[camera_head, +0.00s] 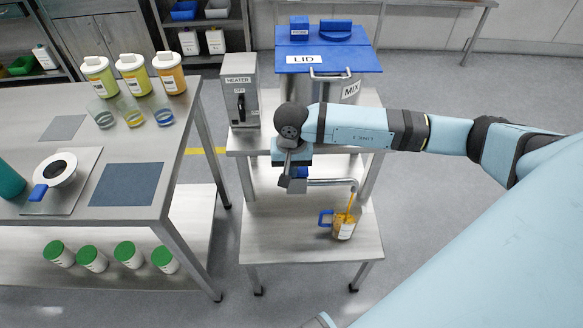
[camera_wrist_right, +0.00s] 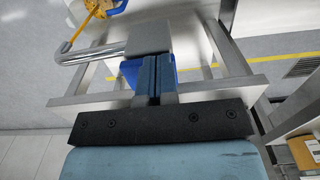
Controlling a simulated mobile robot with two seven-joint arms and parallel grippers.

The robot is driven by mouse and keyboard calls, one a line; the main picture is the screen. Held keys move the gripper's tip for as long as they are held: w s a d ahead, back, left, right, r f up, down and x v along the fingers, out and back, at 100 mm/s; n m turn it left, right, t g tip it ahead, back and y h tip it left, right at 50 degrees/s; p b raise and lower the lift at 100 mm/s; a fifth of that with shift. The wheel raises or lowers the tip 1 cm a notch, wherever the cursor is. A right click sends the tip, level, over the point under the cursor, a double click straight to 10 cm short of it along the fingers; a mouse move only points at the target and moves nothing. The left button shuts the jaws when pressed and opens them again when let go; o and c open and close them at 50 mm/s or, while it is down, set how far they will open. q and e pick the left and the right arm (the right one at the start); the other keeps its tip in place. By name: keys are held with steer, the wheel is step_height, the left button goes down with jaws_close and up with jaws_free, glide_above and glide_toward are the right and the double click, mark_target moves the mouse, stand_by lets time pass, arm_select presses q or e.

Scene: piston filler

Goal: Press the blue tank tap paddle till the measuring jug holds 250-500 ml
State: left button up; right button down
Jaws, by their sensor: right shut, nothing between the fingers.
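The measuring jug (camera_head: 343,229), clear with a blue handle, stands on the lower shelf under the curved metal tap spout (camera_head: 335,182). An orange stream (camera_head: 349,207) runs from the spout into it, and orange liquid shows inside; the level cannot be read. In the right wrist view, the stream (camera_wrist_right: 93,20) also shows. My right gripper (camera_head: 292,183) is shut and empty, pointing down at the tap. Its closed fingers (camera_wrist_right: 153,72) lie over the blue paddle (camera_wrist_right: 130,73), partly hiding it, and appear to touch it. My left gripper is not in view.
The tank (camera_head: 335,88) with its blue lid (camera_head: 345,60) stands behind my right arm, beside the heater box (camera_head: 240,92). The left table (camera_head: 120,140) holds bottles, glasses and a funnel-like piece. Green-capped jars stand on its lower shelf. The floor on the right is open.

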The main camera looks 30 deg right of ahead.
steer(key=shift+s+r, duration=0.1)
steer(key=shift+r, duration=0.1)
step_height(320, 180, up, 14)
steer(key=shift+f+p, duration=0.2)
steer(key=shift+p, duration=0.1)
